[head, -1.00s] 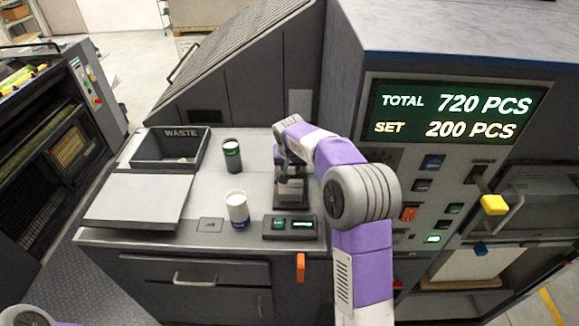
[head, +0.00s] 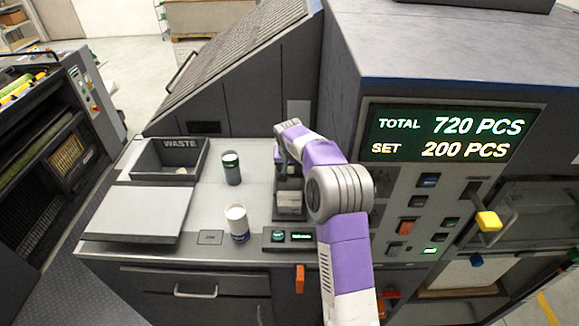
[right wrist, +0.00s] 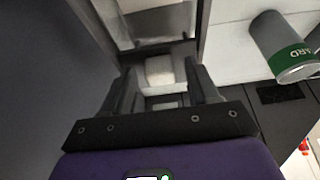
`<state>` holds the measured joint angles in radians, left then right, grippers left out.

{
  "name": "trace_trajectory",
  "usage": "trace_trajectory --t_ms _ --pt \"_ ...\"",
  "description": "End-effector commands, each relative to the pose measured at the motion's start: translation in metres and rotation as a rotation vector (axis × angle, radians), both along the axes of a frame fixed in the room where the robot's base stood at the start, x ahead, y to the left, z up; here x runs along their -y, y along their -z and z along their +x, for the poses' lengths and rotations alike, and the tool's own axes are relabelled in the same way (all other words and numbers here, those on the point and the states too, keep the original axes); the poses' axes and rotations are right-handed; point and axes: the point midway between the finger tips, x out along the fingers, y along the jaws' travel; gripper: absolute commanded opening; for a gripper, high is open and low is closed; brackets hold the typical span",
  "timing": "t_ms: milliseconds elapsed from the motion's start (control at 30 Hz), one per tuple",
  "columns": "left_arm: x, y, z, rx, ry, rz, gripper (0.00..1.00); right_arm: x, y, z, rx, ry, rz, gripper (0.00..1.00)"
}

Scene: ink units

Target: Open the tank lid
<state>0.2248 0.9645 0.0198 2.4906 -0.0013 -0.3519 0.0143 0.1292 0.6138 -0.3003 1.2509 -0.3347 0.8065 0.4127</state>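My right gripper (head: 287,160) reaches down over a small dark upright unit (head: 290,212) on the counter. In the right wrist view my right gripper (right wrist: 160,85) has its two dark fingers apart, with a pale rounded block (right wrist: 160,70) between or just beyond them. I see no clear contact with it. A shiny grey panel in a dark frame (right wrist: 150,22) lies past the fingertips. I cannot tell for sure which part is the tank lid. A flat grey panel (head: 137,210) lies closed at the counter's left. My left gripper is out of view.
A green-banded dark can (head: 231,168) and a white cup with a blue base (head: 237,222) stand left of my right arm. A waste bin (head: 168,158) is behind the flat panel. A control panel with levers (head: 440,205) rises at right.

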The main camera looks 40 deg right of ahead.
Motion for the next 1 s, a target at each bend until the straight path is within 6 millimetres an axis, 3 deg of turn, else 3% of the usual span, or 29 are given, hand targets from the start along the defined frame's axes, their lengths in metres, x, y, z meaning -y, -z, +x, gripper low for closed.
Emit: trace_trajectory --t_ms 233,633,1000 --pt "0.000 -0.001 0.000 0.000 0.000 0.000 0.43 -0.003 -0.010 -0.002 0.002 -0.001 -0.001 0.60" --pt "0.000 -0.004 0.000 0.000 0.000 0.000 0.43 -0.016 -0.065 -0.021 0.002 -0.001 -0.001 0.60" --pt "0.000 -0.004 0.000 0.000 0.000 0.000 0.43 -0.017 -0.070 -0.023 -0.001 0.000 0.000 0.60"
